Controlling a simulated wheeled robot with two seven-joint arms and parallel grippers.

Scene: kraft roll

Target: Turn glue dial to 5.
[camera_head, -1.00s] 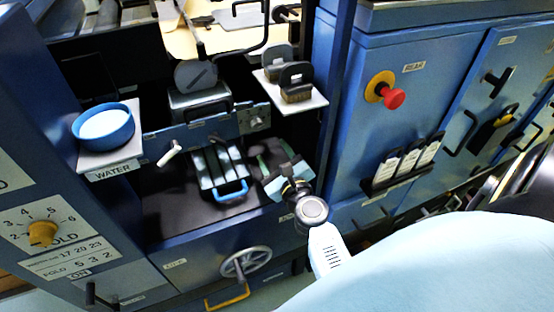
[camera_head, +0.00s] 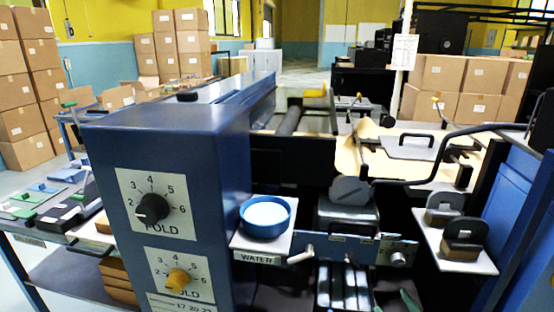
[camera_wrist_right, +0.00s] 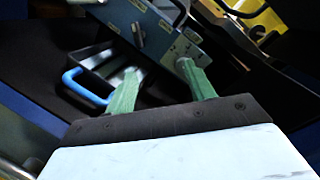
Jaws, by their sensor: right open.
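Two dials show on the blue cabinet's front in the head view. The upper has a black knob (camera_head: 152,208) on a white numbered plate marked FOLD. I cannot read a GLUE label on either, and the pointer settings are unclear. My right gripper (camera_head: 395,302) barely shows at the bottom edge, well right of both dials. In the right wrist view its green fingers (camera_wrist_right: 156,66) are apart and empty, above a tray with a blue handle (camera_wrist_right: 84,88). My left gripper is not in view.
A blue water bowl (camera_head: 265,217) sits on a shelf right of the dials. A slotted grey disc (camera_head: 352,190) is beyond it. Two dark-handled blocks (camera_head: 462,234) stand on a right-hand shelf. A side table with tools (camera_head: 50,196) is at left.

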